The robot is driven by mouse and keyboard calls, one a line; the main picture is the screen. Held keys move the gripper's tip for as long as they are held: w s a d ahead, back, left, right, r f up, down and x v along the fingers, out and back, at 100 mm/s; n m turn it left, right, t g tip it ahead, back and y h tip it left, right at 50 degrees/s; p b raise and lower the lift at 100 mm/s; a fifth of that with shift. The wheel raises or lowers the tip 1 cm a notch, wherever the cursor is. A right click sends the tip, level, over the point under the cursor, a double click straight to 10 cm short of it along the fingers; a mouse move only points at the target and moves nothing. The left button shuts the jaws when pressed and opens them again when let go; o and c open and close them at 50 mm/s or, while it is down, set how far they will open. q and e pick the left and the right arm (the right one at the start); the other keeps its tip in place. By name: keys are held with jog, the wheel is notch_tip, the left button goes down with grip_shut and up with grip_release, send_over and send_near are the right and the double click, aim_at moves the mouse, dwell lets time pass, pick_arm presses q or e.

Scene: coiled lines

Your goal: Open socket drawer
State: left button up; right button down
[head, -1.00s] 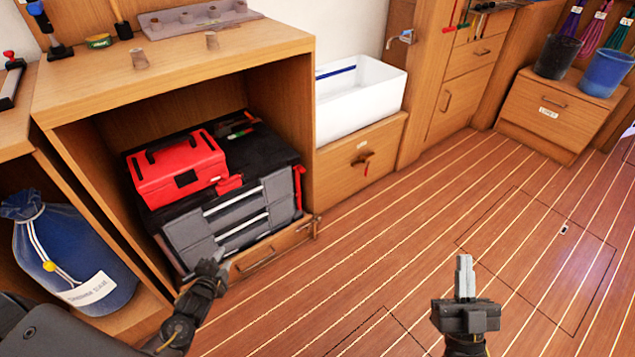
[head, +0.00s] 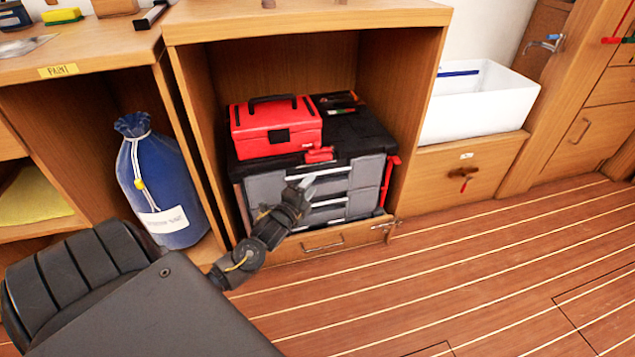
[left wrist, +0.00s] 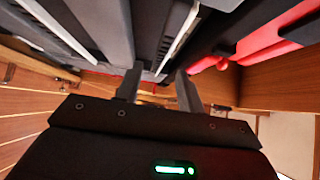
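A black tool chest (head: 345,132) with grey drawers stands inside the wooden cabinet. The upper grey drawer (head: 366,172) and the one below it (head: 358,204) have light bar handles and look closed. No label tells me which is the socket drawer. My left gripper (head: 305,183) is in front of the chest by the upper drawer's handle, hiding part of the drawer fronts. In the left wrist view its two fingers (left wrist: 158,84) are apart with nothing between them; a light bar handle (left wrist: 179,38) lies just beyond them. I cannot tell whether they touch it. My right gripper is out of view.
A red toolbox (head: 276,128) sits on the chest. The cabinet's low wooden front with a handle (head: 330,243) lies below the drawers. A blue bag (head: 160,190) stands to the left, a white sink (head: 483,105) to the right. The floor (head: 470,260) in front is clear.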

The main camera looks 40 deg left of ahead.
aim_at(319, 176)
pick_arm(q)
jog(key=shift+w+a+b, duration=0.25)
jog(key=shift+w+b, duration=0.1)
jog(key=shift+w, duration=0.85)
jog(key=shift+w+a+b, duration=0.2)
jog(key=shift+w+b, duration=0.1)
jog(key=shift+w, duration=0.85)
grip_shut()
